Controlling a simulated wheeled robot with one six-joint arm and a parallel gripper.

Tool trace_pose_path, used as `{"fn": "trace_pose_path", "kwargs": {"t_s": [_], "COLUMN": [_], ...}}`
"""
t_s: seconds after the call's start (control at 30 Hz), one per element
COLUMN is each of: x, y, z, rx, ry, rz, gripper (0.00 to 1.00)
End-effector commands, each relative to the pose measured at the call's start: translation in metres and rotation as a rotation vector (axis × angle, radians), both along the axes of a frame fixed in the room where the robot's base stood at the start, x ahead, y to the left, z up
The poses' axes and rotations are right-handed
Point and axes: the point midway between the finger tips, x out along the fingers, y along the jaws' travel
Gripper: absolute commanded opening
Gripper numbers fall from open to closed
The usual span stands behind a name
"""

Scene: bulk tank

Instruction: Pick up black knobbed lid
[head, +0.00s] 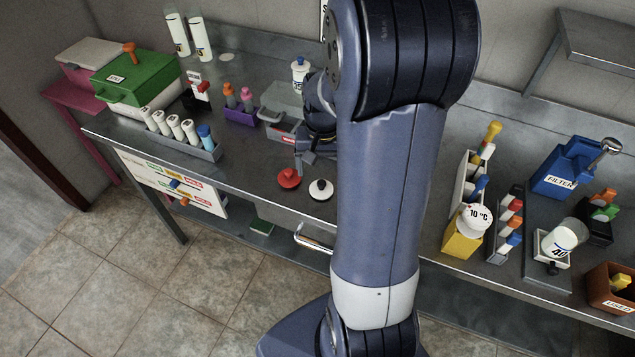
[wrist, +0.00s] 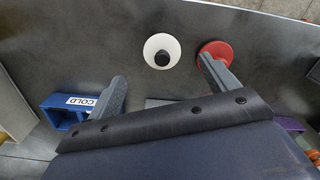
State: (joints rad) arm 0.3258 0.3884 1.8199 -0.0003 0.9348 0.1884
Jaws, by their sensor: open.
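The black knobbed lid (head: 320,189) is a white disc with a black knob. It lies flat on the metal bench near the front edge, just right of a red lid (head: 289,178). In the wrist view the black knobbed lid (wrist: 153,46) appears beyond the fingertips, between their lines. My gripper (wrist: 163,72) is open and empty. Its right finger overlaps part of the red lid (wrist: 221,48) in that view; I cannot tell whether they touch. In the head view my gripper (head: 306,160) is partly hidden by my arm, behind the two lids.
A blue holder marked COLD (wrist: 62,112) stands by the left finger in the wrist view. A grey bin (head: 280,108) and a purple holder (head: 240,114) stand behind the lids. A rack of white bottles (head: 205,150) stands left. Bench around the white lid's front is clear.

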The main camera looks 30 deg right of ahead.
Motion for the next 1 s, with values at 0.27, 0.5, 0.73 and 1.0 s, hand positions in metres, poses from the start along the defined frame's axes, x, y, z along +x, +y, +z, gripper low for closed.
{"fn": "trace_pose_path", "kwargs": {"t_s": [0.27,0.5,0.73,1.0], "x": [0.001,0.005,0.006,0.006], "y": [0.0,-0.001,-0.002,-0.002], "z": [-0.023,-0.049,-0.07,-0.071], "rx": [0.001,0.001,0.0,0.0], "ry": [0.002,0.003,0.0,-0.002], "rz": [0.001,0.001,0.001,0.001], "gripper": [0.82,0.82,0.82,0.79]}}
